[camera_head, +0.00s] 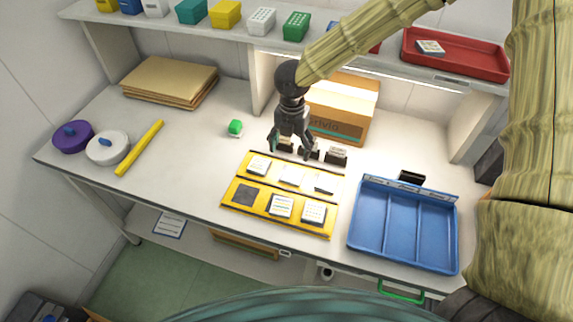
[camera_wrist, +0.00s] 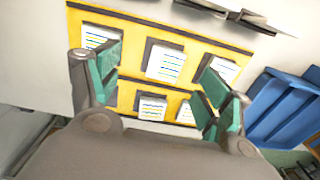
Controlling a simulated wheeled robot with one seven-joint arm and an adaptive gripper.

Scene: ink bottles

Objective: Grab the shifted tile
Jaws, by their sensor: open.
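A yellow board (camera_head: 262,183) lies on the table with two rows of white tiles. The back row has a left tile (camera_head: 258,166), a middle tile (camera_head: 291,175) and a right tile (camera_head: 324,184). The front row has a bare dark square (camera_head: 243,194), then two striped tiles (camera_head: 281,206). In the wrist view, dark squares show beside several tiles, including the back middle one (camera_wrist: 166,64); I cannot tell surely which is shifted. My gripper (camera_head: 291,152) is open and empty above the board's back edge. In the wrist view its fingers hide parts of the outer tiles.
A blue tray (camera_head: 385,183) with compartments stands right of the board. Small dark stands (camera_head: 336,157) and a cardboard box (camera_head: 345,103) are behind it. A shelf (camera_head: 235,38) overhangs the back.

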